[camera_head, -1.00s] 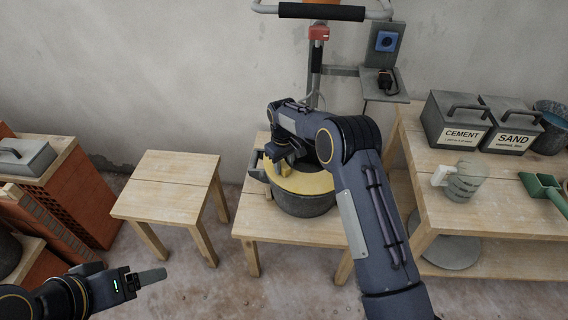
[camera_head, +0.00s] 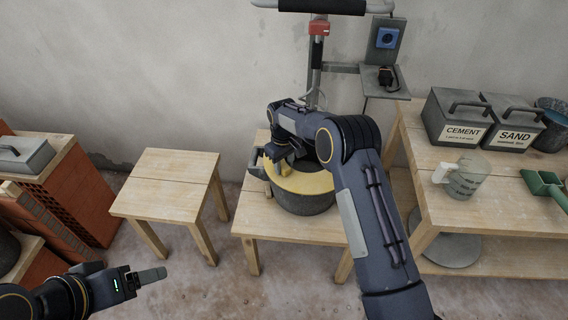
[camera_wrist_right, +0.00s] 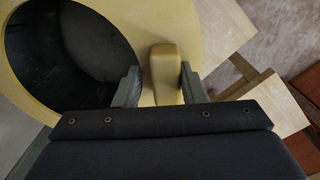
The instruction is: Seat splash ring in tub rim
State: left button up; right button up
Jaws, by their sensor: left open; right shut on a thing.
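The splash ring (camera_head: 311,184) is a yellow, flat ring lying at the top of the dark grey tub (camera_head: 304,203). In the right wrist view the yellow ring (camera_wrist_right: 205,35) surrounds a dark round opening into the tub. My right gripper (camera_wrist_right: 163,88) is shut on the ring's raised yellow tab; in the head view my right arm hides part of the ring. I cannot tell whether the ring sits fully down in the rim all around. My left gripper (camera_head: 150,277) is open and empty at the lower left, away from the tub.
The tub stands on a wooden table (camera_head: 262,225). An empty wooden stool (camera_head: 165,185) is to its left. A bench on the right holds the cement box (camera_head: 457,117), sand box (camera_head: 512,124), clear jug (camera_head: 463,178) and green scoop (camera_head: 545,185). A mixer stand (camera_head: 316,60) rises behind.

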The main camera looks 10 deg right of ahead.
jog(key=shift+f, duration=0.2)
jog(key=o, duration=1.1)
jog(key=shift+c, duration=0.2)
notch_tip(320, 180, up, 8)
jog(key=shift+f, duration=0.1)
